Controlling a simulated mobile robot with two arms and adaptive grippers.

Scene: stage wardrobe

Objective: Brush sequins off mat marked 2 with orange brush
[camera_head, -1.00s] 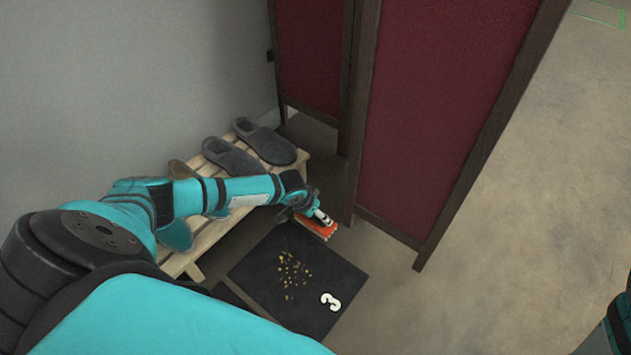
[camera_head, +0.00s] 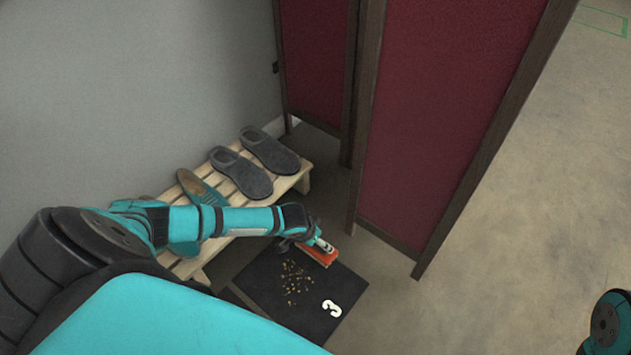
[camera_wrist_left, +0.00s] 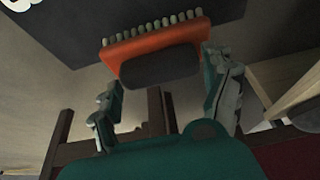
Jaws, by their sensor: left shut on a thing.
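My left gripper (camera_head: 322,244) is shut on the orange brush (camera_head: 317,257). The brush lies across the far edge of a dark mat (camera_head: 268,295) marked with a white 3; I cannot tell whether its bristles touch. Small gold sequins (camera_head: 292,280) are scattered on this mat, to the left of the 3. In the left wrist view the orange brush (camera_wrist_left: 150,43) sits between the fingers, pale bristles toward the dark mat (camera_wrist_left: 150,10). A second dark mat (camera_head: 236,296) shows only an edge at the left; my arm hides the rest. No 2 is visible. My right gripper is out of view.
A slatted wooden bench (camera_head: 290,182) with dark slippers (camera_head: 268,151) and a sandal (camera_head: 190,184) stands along the grey wall, under my left arm. A red folding screen (camera_head: 440,110) stands close behind the brush. Bare floor (camera_head: 500,270) lies to the right.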

